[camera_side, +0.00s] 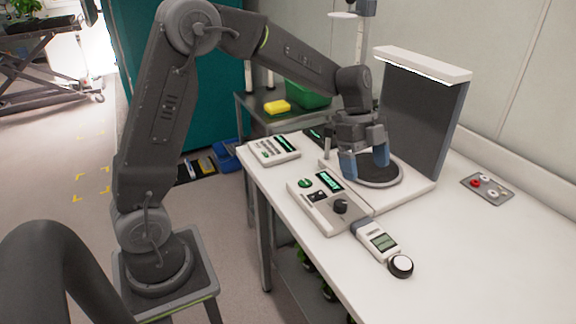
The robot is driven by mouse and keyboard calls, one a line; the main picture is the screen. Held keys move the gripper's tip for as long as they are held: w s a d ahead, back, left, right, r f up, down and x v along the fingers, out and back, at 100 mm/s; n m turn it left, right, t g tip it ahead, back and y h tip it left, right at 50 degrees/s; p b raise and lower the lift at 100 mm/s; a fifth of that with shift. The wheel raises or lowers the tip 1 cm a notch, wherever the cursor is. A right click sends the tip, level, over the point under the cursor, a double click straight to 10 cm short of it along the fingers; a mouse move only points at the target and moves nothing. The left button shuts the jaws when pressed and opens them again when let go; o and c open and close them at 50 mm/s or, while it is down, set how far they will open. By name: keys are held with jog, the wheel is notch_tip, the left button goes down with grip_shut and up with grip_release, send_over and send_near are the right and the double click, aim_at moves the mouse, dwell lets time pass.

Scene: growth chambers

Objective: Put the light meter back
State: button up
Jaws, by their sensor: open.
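The light meter (382,241) is a white handheld device with a small green display. It lies on the white bench near the front edge, close to the control box, and a round sensor with a white top (400,265) sits at its near end. My gripper (365,172) points down over the dark round plate (376,177) of the stand, behind and to the left of the meter. Its blue-grey fingers are apart with nothing seen between them. I cannot tell if the fingertips touch the plate.
A control box (322,205) with a knob stands left of the meter. The stand's dark upright panel (425,110) rises behind my gripper. A keypad device (274,150) sits at the bench's left end. A small grey tray (488,188) lies right. The bench's right foreground is clear.

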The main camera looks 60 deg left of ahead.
jog(key=s+r+n+t+y, duration=0.2)
jog(key=s+n, duration=0.6)
jog(key=s, duration=0.4)
jog(key=s+r+n+t+y, duration=0.2)
jog(key=s+r+n, duration=0.3)
jog(key=s+n, duration=0.4)
jog(key=s+t, duration=0.1)
jog(key=s, duration=0.2)
